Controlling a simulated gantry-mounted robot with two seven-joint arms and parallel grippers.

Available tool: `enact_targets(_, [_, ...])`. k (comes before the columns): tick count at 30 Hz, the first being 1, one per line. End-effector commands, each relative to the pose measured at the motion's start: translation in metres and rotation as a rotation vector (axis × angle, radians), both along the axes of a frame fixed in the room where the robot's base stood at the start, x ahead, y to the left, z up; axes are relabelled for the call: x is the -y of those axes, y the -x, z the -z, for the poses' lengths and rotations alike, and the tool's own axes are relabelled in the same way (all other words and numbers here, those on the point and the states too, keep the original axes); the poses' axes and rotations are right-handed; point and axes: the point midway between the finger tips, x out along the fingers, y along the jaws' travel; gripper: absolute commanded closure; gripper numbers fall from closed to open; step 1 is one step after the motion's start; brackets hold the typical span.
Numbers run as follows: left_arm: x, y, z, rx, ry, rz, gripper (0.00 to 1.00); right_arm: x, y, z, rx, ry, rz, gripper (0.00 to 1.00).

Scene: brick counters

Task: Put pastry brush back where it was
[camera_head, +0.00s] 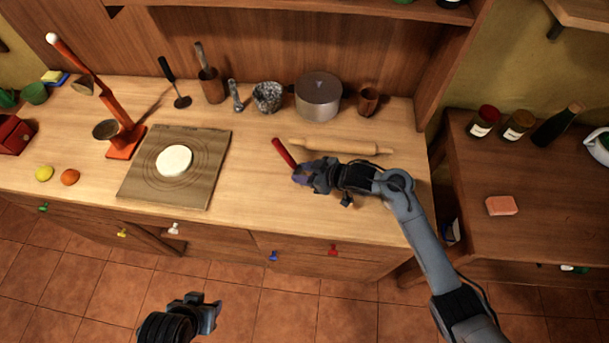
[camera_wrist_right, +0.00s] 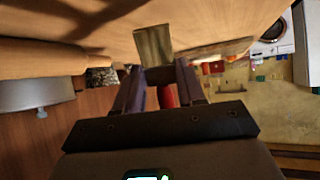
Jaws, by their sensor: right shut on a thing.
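The pastry brush (camera_head: 283,152) shows in the camera_head view as a red handle slanting up and left out of my right gripper (camera_head: 303,174). My right gripper is shut on it over the right part of the counter, in front of the rolling pin. In the right wrist view, a bit of red handle (camera_wrist_right: 167,96) shows between the fingers, and a tan, flat brush end (camera_wrist_right: 154,45) shows just beyond the fingertips, close to the wooden counter. I cannot tell if it touches the counter. My left gripper (camera_head: 209,312) is low over the floor, away from the counter; its jaws are unclear.
A rolling pin (camera_head: 340,147) lies just behind the brush. A pot (camera_head: 318,97), a wooden cup (camera_head: 368,100), a stone mortar (camera_head: 267,97) and a utensil holder (camera_head: 211,88) line the back. A board (camera_head: 138,184) with dough (camera_head: 174,160) lies left. The counter between board and brush is clear.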

Motion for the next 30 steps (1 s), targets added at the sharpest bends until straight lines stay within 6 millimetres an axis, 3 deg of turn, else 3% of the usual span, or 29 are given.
enact_targets(4, [0.001, 0.0, 0.003, 0.0, 0.006, -0.004, 0.57, 0.0, 0.0, 0.016, -0.001, -0.002, 0.0, 0.91])
enact_targets(17, [0.002, 0.0, 0.004, 0.001, 0.01, -0.006, 0.57, 0.0, 0.0, 0.021, 0.0, -0.001, 0.001, 0.91])
enact_targets(18, [0.002, 0.0, 0.003, 0.001, 0.008, -0.006, 0.57, 0.0, 0.0, 0.02, 0.001, -0.001, 0.0, 0.55])
enact_targets(21, [0.001, 0.0, 0.003, 0.0, 0.005, -0.004, 0.57, 0.0, 0.0, 0.02, 0.001, -0.001, 0.0, 0.4])
enact_targets(22, [0.001, 0.0, 0.003, 0.0, 0.005, -0.003, 0.57, 0.0, 0.0, 0.02, 0.001, -0.001, 0.0, 0.36])
enact_targets(30, [-0.001, 0.0, 0.003, 0.001, -0.004, 0.002, 0.57, 0.0, 0.0, 0.019, 0.001, -0.001, 0.0, 0.36])
